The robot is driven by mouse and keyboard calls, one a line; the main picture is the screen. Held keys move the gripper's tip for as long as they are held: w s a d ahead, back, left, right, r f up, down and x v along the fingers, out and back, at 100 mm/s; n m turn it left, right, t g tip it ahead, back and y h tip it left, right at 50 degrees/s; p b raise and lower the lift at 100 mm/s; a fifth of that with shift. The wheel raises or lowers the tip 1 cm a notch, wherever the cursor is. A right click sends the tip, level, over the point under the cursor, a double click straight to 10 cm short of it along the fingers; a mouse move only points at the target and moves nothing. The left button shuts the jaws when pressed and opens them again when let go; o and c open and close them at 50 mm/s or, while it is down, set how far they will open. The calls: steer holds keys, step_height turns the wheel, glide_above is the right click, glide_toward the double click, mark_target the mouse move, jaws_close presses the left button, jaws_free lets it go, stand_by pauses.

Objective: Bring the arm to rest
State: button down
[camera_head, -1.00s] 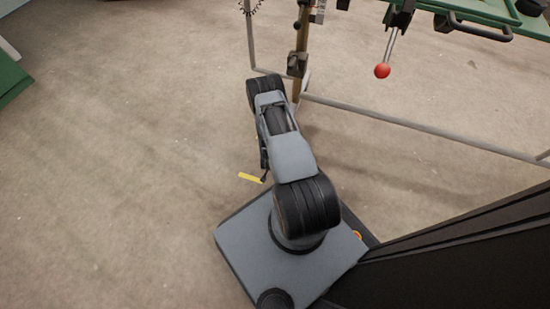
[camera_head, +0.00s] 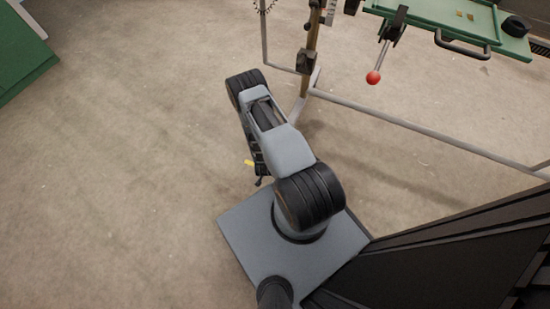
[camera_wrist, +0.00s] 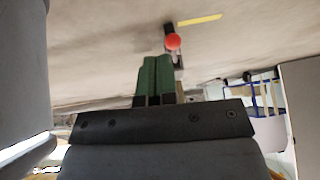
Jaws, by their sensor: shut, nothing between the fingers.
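My arm stands folded on my base in the head view, with its elbow toward the frame's foot. The gripper itself is hidden under the arm there. In the wrist view my gripper (camera_wrist: 155,78) shows two green fingers pressed together with nothing between them. Beyond the fingertips in that view is a red ball knob (camera_wrist: 173,41), apart from them as far as I can tell.
A metal frame (camera_head: 420,134) with a wooden post (camera_head: 309,42) stands beyond my arm. A lever with a red knob (camera_head: 373,77) hangs from the green table (camera_head: 440,12). Another green surface (camera_head: 20,55) is at upper left. The floor at left is clear.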

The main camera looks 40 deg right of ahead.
steer(key=shift+s+a, duration=0.1)
steer(key=shift+a, duration=0.15)
stand_by(0.3)
